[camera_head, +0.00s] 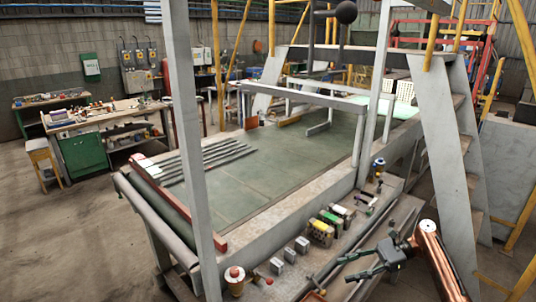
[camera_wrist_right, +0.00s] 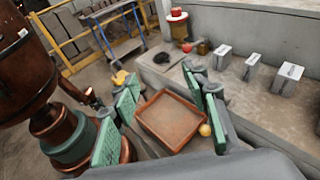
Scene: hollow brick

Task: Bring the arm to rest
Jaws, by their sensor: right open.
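My right gripper (camera_head: 362,264) is at the lower right of the head view, beside the front ledge of the large machine table. Its dark fingers are spread and hold nothing. In the right wrist view, the green-padded fingers of the gripper (camera_wrist_right: 160,108) stand wide apart on both sides. A shallow orange-brown tray (camera_wrist_right: 168,118) shows between them, below and apart from the pads as far as I can tell. It looks empty. My copper-coloured right arm comes in from the lower right of the head view. My left gripper is not in view.
The machine table (camera_head: 250,175) fills the middle. Its front ledge carries grey blocks (camera_head: 289,255), green and yellow blocks (camera_head: 320,232) and a red-topped canister (camera_head: 235,278). A yellow ball (camera_wrist_right: 205,130) is near the tray. A grey stair frame (camera_head: 440,150) stands right. Floor at left is clear.

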